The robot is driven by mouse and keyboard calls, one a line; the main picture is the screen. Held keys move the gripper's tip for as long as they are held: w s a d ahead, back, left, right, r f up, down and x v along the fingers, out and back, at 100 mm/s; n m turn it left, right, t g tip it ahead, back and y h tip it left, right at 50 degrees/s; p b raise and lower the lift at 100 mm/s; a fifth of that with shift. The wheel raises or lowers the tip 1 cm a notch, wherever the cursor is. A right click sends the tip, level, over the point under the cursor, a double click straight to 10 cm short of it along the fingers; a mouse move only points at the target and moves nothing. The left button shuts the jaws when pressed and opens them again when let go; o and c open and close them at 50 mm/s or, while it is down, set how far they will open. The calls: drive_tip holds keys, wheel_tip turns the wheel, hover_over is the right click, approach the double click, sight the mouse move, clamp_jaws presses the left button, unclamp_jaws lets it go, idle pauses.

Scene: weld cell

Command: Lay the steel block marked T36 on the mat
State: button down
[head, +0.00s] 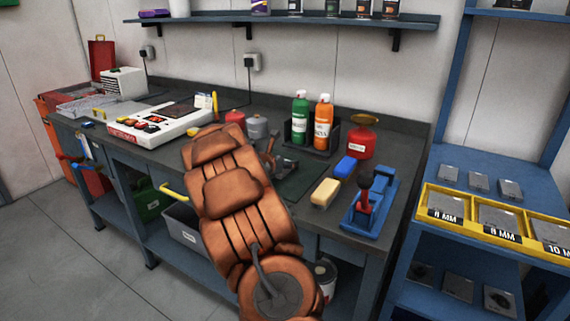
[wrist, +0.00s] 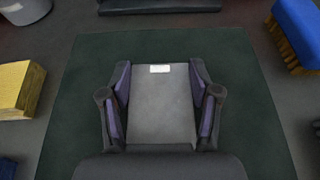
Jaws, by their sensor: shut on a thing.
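In the wrist view my gripper (wrist: 160,107) is shut on a grey steel block (wrist: 160,114), with one finger against each side. The block has a small white label near its far edge, too small to read. The block is over the dark green mat (wrist: 75,120); I cannot tell whether it touches it. In the head view the mat (head: 303,179) lies on the workbench, partly hidden behind my arm. My gripper (head: 272,158) shows there only in part beside the arm, and the block is hidden.
A blue brush (wrist: 300,32) and a yellow block-like thing (wrist: 14,88) flank the mat in the wrist view. Behind the mat stands a dark caddy (head: 318,137) with green and orange bottles. Steel blocks (head: 478,181) lie on the blue shelf.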

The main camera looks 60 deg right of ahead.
idle(0.3)
drive_tip(key=shift+c, duration=1.2)
unclamp_jaws()
